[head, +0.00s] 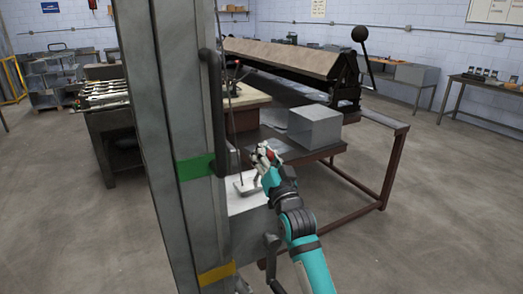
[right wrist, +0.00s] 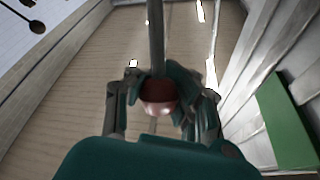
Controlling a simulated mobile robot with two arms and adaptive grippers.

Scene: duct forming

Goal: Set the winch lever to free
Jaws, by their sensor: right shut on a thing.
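My right gripper (head: 266,154) is at the winch beside the tall grey post, reaching in from the lower right. It is shut on a red knob, which shows between the fingers in the right wrist view (right wrist: 158,95). A grey rod (right wrist: 155,40) runs from the knob. The winch housing (head: 250,215) is a grey box on the post, with a pale top just below my gripper. A dark crank (head: 272,250) hangs at its lower front. My fingers hide much of the lever in the head view. My left gripper is not in view.
The grey post (head: 170,120) carries a green band (head: 196,166) and a yellow band (head: 216,273). A thin cable or rod (head: 231,120) runs beside it. Behind stand a brown-framed table (head: 385,165), a metal box (head: 315,126) and a long folding machine (head: 290,58). The floor at right is clear.

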